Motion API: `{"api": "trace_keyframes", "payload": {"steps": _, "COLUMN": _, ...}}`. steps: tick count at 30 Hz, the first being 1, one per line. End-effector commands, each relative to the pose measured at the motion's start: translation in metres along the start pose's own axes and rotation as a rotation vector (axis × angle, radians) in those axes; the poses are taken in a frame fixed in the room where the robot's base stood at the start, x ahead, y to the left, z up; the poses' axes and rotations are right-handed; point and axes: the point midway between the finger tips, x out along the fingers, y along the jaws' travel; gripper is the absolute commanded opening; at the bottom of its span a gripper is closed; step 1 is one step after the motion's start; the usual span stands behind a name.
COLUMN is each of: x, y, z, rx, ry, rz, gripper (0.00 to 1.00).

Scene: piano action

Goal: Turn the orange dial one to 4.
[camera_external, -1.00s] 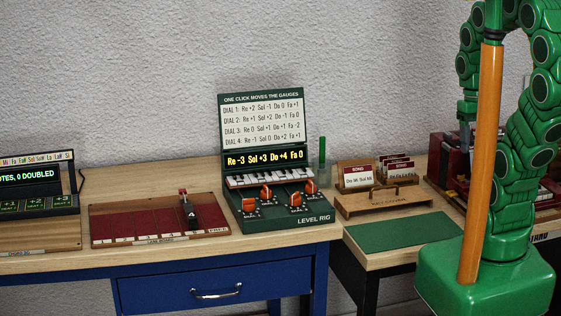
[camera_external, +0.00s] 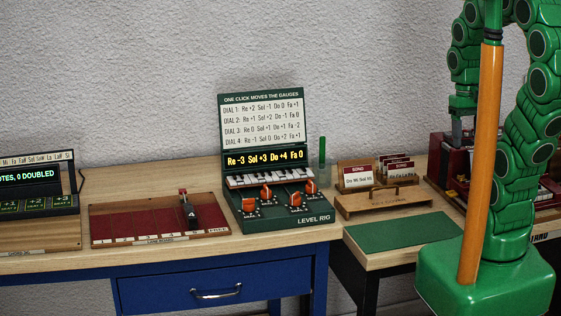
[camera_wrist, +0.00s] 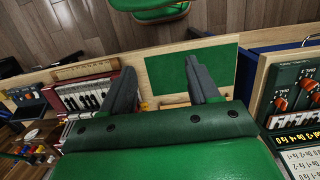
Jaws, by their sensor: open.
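The green level rig (camera_external: 282,222) stands on the wooden bench in the external view. It carries several orange dials, among them one at front left (camera_external: 249,205), one at back left (camera_external: 266,192), one at front right (camera_external: 295,200) and one at back right (camera_external: 310,187). Their numbers are too small to read. Its display (camera_external: 265,158) reads Re -3, Sol +3, Do +4, Fa 0. In the wrist view two orange dials (camera_wrist: 281,103) show at the right edge. My gripper (camera_wrist: 160,68) is open and empty, well to the right of the rig in the external view, touching no dial.
A green mat (camera_external: 403,232) and a wooden card holder (camera_external: 383,200) lie between the rig and my arm. A dark red machine (camera_external: 445,165) stands near my gripper. A dark red board (camera_external: 150,222) with a black lever lies left of the rig. A green rod (camera_external: 322,150) stands behind the rig.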

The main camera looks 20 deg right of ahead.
Motion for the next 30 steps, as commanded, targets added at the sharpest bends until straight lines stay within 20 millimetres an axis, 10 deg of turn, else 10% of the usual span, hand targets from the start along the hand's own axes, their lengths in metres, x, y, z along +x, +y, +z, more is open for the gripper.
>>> {"api": "trace_keyframes", "payload": {"steps": 17, "x": -0.03, "y": -0.091, "z": -0.121, "rx": 0.012, "ry": 0.046, "rz": 0.028, "gripper": 0.61}}
{"api": "trace_keyframes", "payload": {"steps": 30, "x": -0.028, "y": -0.202, "z": -0.189, "rx": 0.014, "ry": 0.083, "rz": 0.036, "gripper": 0.61}}
